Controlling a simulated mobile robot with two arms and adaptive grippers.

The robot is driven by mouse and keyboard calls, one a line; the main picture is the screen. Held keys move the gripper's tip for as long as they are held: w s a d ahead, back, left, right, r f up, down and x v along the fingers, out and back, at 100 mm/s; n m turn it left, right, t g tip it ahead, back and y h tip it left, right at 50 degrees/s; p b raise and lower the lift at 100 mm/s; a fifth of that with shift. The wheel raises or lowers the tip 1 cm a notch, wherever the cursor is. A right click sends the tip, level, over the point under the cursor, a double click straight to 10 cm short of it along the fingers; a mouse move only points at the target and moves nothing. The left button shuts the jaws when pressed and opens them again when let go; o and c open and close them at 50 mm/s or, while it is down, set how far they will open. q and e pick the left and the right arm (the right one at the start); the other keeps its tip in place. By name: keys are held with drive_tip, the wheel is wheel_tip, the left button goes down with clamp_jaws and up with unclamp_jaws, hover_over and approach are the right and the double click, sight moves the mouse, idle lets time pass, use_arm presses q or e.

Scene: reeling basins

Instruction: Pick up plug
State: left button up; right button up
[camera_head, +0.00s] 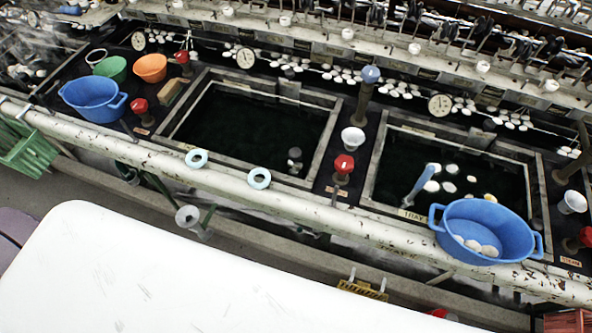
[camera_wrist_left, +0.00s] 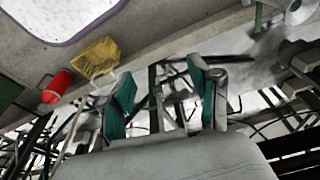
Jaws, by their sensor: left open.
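A small dark grey upright piece (camera_head: 294,160) in the near right corner of the left basin (camera_head: 178,125) may be the plug; it is too small to be sure. No plug can be made out in the left wrist view. My left gripper (camera_wrist_left: 160,68) shows only in the left wrist view. Its two teal-padded fingers are apart, with nothing between them, and it faces the floor area. Neither gripper shows in the head view, so the distance to the dark piece cannot be told.
A blue tub (camera_head: 515,243) stands at the right basin. Red-topped valves (camera_head: 343,164) rise between basins. A yellow brush-like object (camera_wrist_left: 98,57) is low near the floor.

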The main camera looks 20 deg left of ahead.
use_arm(q)
drive_tip(key=w+r+m+t+h, duration=0.1)
drive_tip(key=w+r, duration=0.2)
drive_tip(key=r, duration=0.9)
drive_tip(key=w+r+m+t, duration=0.1)
drive_tip(key=w+r, duration=0.2)
drive_tip(key=r, duration=0.8)
drive_tip(key=m+t+h, duration=0.3)
drive_tip(key=m+h, duration=0.2)
drive_tip(key=h, duration=0.2)
approach(295, 155)
drive_tip(key=x, duration=0.3)
drive_tip(key=p+x, duration=0.1)
drive_tip(key=x, duration=0.2)
drive_tip(key=shift+w+a+f, duration=0.25)
drive_tip(key=shift+w+f, duration=0.05)
drive_tip(key=x, duration=0.1)
drive_tip(key=p+x, duration=0.1)
drive_tip(key=x, duration=0.1)
drive_tip(key=p+x, duration=0.1)
drive_tip(key=shift+w+f, duration=0.2)
drive_tip(key=shift+f, duration=0.25)
drive_tip(key=shift+w+d+f, duration=0.1)
drive_tip(key=shift+w+f, duration=0.05)
drive_tip(key=shift+f, duration=0.1)
drive_tip(key=shift+c, duration=0.3)
clamp_jaws()
